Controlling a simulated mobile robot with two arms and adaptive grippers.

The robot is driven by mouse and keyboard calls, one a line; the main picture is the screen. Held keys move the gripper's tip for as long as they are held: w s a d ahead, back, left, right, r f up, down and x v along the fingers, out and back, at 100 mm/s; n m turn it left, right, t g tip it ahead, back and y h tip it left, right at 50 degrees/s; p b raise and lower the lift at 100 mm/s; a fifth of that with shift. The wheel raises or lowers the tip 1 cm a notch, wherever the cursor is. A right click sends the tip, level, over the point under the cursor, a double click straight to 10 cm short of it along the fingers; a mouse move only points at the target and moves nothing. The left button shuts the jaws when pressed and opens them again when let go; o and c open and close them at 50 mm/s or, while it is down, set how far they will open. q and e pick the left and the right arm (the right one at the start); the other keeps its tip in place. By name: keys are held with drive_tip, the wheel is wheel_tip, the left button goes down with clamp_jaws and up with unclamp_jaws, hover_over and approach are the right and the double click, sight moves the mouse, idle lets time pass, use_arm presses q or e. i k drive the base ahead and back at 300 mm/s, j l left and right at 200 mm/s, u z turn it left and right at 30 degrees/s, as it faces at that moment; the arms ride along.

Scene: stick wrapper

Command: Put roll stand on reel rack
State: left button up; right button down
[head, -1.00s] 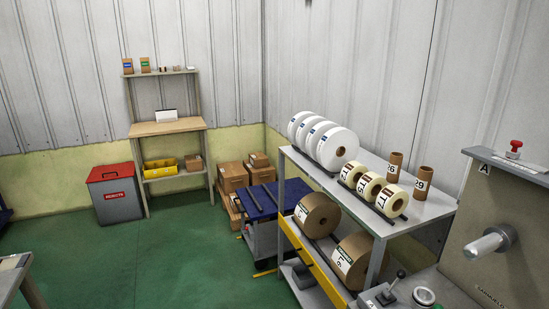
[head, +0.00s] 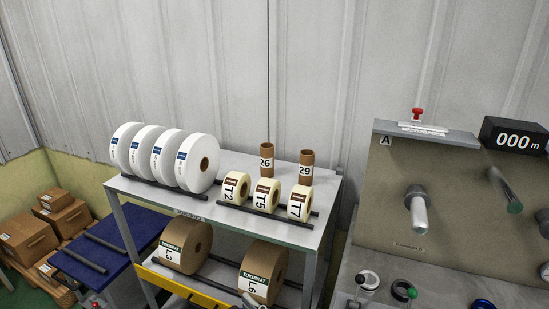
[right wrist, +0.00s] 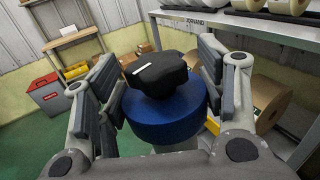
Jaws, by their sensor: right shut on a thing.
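The reel rack (head: 322,200) is the grey shelf unit in the middle of the head view. White rolls (head: 165,158), cream rolls (head: 265,195) and brown cores stand on its top, and brown rolls (head: 262,270) sit on the lower shelf. In the right wrist view my right gripper (right wrist: 157,88) is shut around a blue round body (right wrist: 165,120) with a black lobed top (right wrist: 155,72). I cannot tell for sure that this is the roll stand. The rack also shows behind it in that view (right wrist: 240,22), apart from the held thing. My left gripper is not in view.
A machine panel (head: 380,215) with a spindle and a metre display (head: 514,137) stands right of the rack. A blue-topped cart (head: 75,258) and cardboard boxes (head: 28,232) are at the left.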

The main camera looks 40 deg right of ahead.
sight(232, 159)
drive_tip(key=i+j+z, duration=0.45)
drive_tip(key=z, duration=0.15)
drive_tip(key=i+j+z, duration=0.15)
drive_tip(key=j+z, duration=0.15)
drive_tip(key=j, duration=0.15)
drive_tip(key=i+j+z, duration=0.1)
drive_tip(key=j+z, duration=0.2)
drive_tip(key=i+j+z, duration=0.1)
drive_tip(key=j+z, duration=0.2)
drive_tip(key=j, duration=0.15)
